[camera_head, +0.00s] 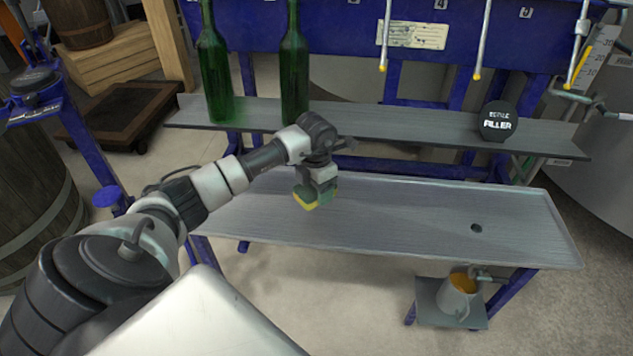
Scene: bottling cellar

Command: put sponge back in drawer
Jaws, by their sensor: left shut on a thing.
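My left gripper (318,186) comes in from the left and points down over the left part of the grey metal tray table (400,215). It is shut on a small yellow and green sponge (305,200). The sponge shows just below the jaws; I cannot tell whether it touches the tray surface. My right gripper is not in view. No drawer shows in this view.
Two green bottles (214,70) (294,70) stand on the shelf (390,122) behind the tray. A round black "FILLER" sign (498,121) is at its right. Filler spouts (482,45) hang above. A jug (457,296) stands on a low stand. The tray's right side is clear.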

